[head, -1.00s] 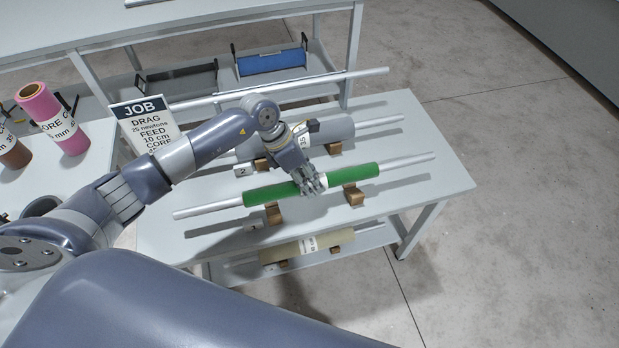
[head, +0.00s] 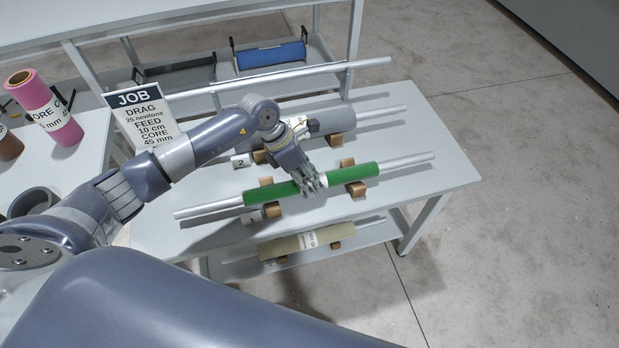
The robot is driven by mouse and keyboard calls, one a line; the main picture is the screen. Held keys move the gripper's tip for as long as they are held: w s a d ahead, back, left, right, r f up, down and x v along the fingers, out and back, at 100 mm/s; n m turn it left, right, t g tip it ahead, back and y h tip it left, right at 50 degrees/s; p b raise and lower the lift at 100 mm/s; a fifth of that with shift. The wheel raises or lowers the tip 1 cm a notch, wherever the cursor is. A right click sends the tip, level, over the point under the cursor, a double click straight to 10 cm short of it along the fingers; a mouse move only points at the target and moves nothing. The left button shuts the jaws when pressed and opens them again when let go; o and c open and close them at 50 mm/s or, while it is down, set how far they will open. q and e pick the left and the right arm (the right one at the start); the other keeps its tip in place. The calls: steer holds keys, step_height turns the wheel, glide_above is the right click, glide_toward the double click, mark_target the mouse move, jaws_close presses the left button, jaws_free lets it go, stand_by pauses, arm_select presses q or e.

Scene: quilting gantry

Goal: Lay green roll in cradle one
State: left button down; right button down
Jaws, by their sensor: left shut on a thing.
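The green roll (head: 350,175) is on a long silver bar that sticks out at both ends. It lies lengthwise over cradle one (head: 357,189), marked by a "1" label (head: 252,217) on the table. Brown cradle blocks show on both the far and near sides of the roll at each support. I cannot tell whether the roll bears fully on them. My left gripper (head: 311,185) is shut on the green roll near its middle, from above, and hides part of it. My right gripper is not in view.
Behind, a grey roll (head: 345,117) rests in cradle two, with another bare silver bar (head: 340,70) beyond. A beige roll (head: 295,245) lies on the lower shelf. A JOB sign (head: 140,118) and pink roll (head: 45,108) stand left. The table's right end (head: 450,175) is clear.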

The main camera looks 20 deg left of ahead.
arm_select(q)
steer(key=c, duration=1)
jaws_free()
steer(key=shift+c, duration=0.2)
steer(key=v, duration=1.2)
steer(key=shift+d, duration=0.15)
